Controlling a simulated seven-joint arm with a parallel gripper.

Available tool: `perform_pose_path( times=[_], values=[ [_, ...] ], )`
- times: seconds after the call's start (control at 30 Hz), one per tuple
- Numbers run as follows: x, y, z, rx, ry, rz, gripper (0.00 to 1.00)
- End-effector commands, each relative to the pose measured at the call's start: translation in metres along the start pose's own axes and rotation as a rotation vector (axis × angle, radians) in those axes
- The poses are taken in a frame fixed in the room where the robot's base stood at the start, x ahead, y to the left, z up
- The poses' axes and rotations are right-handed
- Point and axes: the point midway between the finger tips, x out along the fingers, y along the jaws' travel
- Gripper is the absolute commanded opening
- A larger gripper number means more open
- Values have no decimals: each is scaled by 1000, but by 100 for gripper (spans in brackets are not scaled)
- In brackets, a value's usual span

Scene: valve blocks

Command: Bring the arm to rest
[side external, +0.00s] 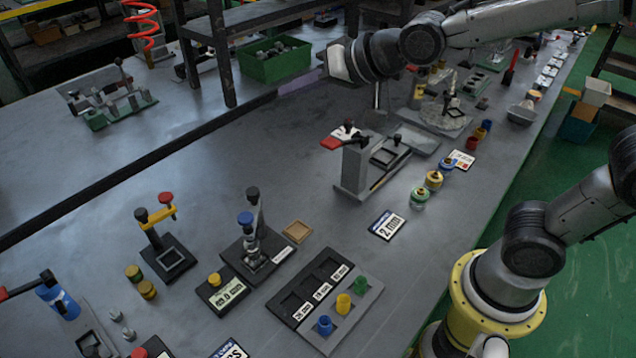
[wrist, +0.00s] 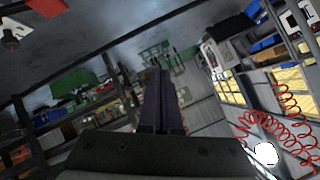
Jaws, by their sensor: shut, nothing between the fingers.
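My gripper (wrist: 161,76) shows in the wrist view with its two dark fingers closed together and nothing between them. In the side external view the hand end of my arm (side external: 340,62) is held above the far part of the bench, aimed to the left. The grey bench (side external: 120,190) lies below, and the hand touches nothing that I can see. The wrist view looks out across the room, tilted, rather than down at the bench.
A clamp stand with a red handle (side external: 352,165) rises below the hand. A dark shelf frame (side external: 222,55) and a green bin (side external: 275,60) stand to its left. Several valve stations and a grey block with coloured plugs (side external: 340,305) are nearer.

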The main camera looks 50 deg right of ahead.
Motion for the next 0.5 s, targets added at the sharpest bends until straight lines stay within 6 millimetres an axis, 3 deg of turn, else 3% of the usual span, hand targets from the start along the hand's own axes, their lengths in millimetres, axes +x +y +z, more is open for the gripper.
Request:
perform_pose_path(
  times=[0.03,0.07,0.2,0.3,0.4,0.5],
  values=[
    [-33,18,-7,-20,20,37,0],
    [-50,29,-6,-39,19,63,0],
    [-124,79,26,-149,-45,189,0],
    [-156,107,68,-242,-157,256,0],
    [-170,125,106,-331,-298,289,0],
    [-177,136,130,-392,-415,305,0]
  ],
)
